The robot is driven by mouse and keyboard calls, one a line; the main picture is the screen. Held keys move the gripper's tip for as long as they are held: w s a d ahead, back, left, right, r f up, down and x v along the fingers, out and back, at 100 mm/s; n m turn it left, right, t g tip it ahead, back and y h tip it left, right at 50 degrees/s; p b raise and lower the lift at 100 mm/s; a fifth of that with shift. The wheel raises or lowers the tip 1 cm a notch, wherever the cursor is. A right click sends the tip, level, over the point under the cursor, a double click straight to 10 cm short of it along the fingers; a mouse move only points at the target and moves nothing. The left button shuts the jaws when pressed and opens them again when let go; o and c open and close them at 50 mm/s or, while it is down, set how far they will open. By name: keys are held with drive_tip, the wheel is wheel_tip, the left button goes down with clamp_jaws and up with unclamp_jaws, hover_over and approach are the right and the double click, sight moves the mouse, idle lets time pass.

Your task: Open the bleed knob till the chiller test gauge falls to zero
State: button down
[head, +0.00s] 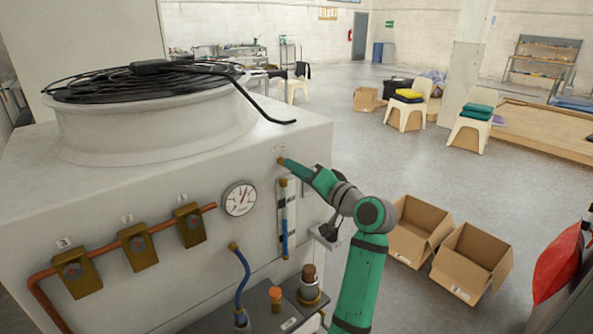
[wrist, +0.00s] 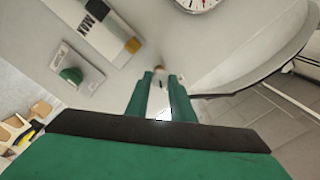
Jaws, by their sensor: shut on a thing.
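The chiller is a large pale housing (head: 300,128). Its round white gauge (head: 240,198) is on the front face, with a dark needle pointing roughly upward; its exact reading is too small to tell. The gauge's rim also shows at the top of the wrist view (wrist: 196,4). The small brass bleed knob (head: 281,161) is to the upper right of the gauge, below a small label. My green gripper (head: 287,163) reaches it from the right and is shut on it. In the wrist view the knob (wrist: 159,69) shows at the fingertips, partly hidden by them.
A sight tube (head: 285,222) with blue liquid hangs just below my gripper. Numbered brass valves (head: 138,246) line a copper pipe at left. A blue hose (head: 242,278) and capped fittings (head: 309,286) stand below. Open cardboard boxes (head: 472,262) lie on the floor at right.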

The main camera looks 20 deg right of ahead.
drive_tip(key=shift+f+m, duration=0.15)
drive_tip(key=shift+m, duration=3.5)
drive_tip(key=shift+f+m, duration=0.1)
drive_tip(key=shift+m, duration=3.55)
drive_tip(key=c, duration=1.5)
unclamp_jaws()
drive_tip(key=shift+r, duration=0.1)
drive_tip(key=shift+c, duration=0.2)
drive_tip(key=v, duration=1.1)
